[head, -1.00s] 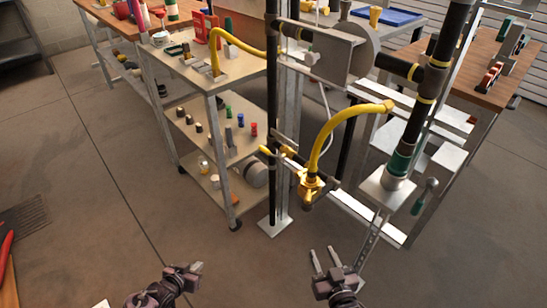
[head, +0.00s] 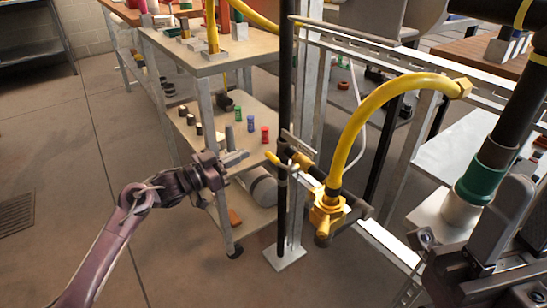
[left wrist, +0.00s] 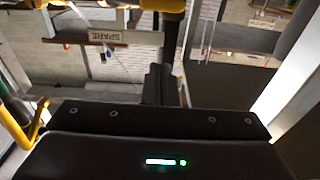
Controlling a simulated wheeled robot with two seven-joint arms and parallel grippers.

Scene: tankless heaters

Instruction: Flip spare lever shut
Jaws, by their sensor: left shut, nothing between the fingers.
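Yellow lever handles (head: 278,160) sit on the dark pipe beside the upright post in the head view. Just right of them is a yellow valve body (head: 326,210) with a yellow hose rising from it. In the left wrist view a SPARE tag (left wrist: 108,36) hangs at upper left, and a yellow bent bar (left wrist: 38,122) shows at the left edge. My left gripper (head: 240,157) is shut and empty, a little left of the yellow handles and apart from them. Its dark fingers (left wrist: 160,84) show in the wrist view. My right gripper (head: 530,198) is close to the camera with its fingers apart, partly cut off.
A wheeled shelf cart (head: 217,62) with small parts stands behind my left gripper. The metal post's foot (head: 285,257) is on the floor. A thick pipe with a green collar (head: 476,183) stands at right. The floor (head: 60,150) at left is clear.

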